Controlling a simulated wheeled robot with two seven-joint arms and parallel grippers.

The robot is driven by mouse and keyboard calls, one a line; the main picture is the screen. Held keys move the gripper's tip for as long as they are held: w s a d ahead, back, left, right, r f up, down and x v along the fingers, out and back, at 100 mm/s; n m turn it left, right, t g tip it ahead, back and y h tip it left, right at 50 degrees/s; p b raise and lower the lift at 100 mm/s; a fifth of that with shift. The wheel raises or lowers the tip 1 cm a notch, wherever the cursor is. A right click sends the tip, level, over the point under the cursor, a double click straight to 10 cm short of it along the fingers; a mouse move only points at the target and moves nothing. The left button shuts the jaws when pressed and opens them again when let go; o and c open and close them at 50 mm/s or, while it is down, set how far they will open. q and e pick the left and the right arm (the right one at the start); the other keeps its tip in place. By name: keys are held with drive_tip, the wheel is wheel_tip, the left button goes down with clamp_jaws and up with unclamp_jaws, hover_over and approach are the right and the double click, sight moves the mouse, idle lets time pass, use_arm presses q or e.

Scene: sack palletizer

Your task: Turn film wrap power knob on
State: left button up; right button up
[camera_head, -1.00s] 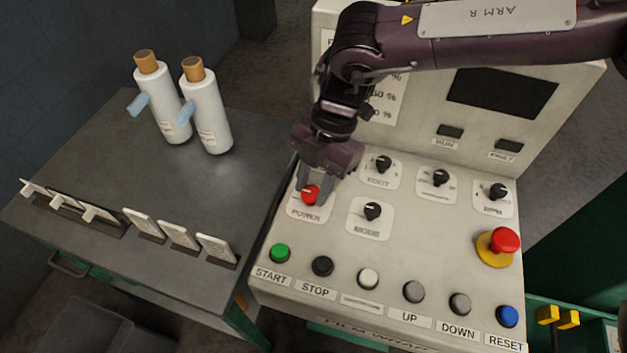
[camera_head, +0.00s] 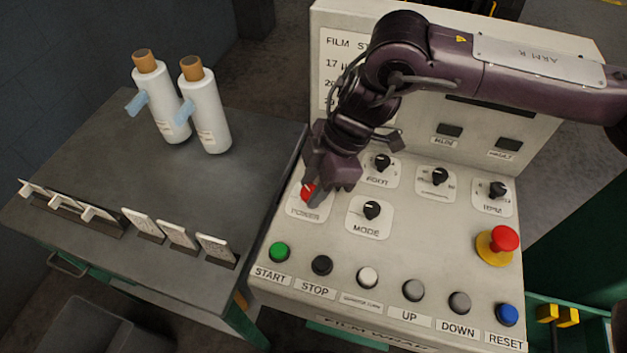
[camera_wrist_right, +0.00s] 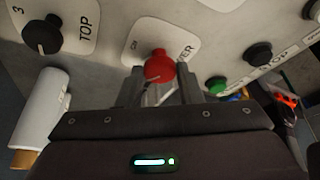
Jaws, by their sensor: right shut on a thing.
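The red power knob (camera_head: 307,193) sits on its white POWER plate (camera_head: 305,210) at the left of the sloped control panel. My right gripper (camera_head: 318,192) comes down over it from behind and hides part of it. In the right wrist view the red knob (camera_wrist_right: 160,67) is between the two fingers of the right gripper (camera_wrist_right: 158,88), which are shut on it. An ON mark shows on the plate beside the knob there. My left gripper is not in view.
Black knobs, such as the MODE knob (camera_head: 372,210), sit close to the right. A green START button (camera_head: 279,252) is in front, and a red emergency button (camera_head: 504,239) is at the right. A grey table (camera_head: 240,180) with two white film rolls stands at the left.

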drive_tip(key=m+t+p, duration=0.1)
drive_tip(key=m, duration=0.2)
drive_tip(key=shift+s+r, duration=0.1)
drive_tip(key=shift+r, duration=0.05)
drive_tip(key=m+t+p, duration=0.1)
drive_tip(key=m, duration=0.1)
drive_tip(key=shift+s+r+m+p, duration=0.1)
drive_tip(key=shift+m+p, duration=0.2)
drive_tip(key=shift+p, duration=0.1)
drive_tip(key=m+t+p, duration=0.1)
drive_tip(key=m+p, duration=0.2)
drive_tip(key=shift+s, duration=0.1)
drive_tip(key=shift+m+t+h+p, duration=0.45)
drive_tip(key=shift+m+p, duration=0.65)
drive_tip(key=shift+p, duration=0.35)
drive_tip(key=shift+f, duration=0.2)
drive_tip(key=o, duration=0.9)
drive_tip(key=shift+o, duration=0.2)
drive_tip(key=shift+r, duration=0.1)
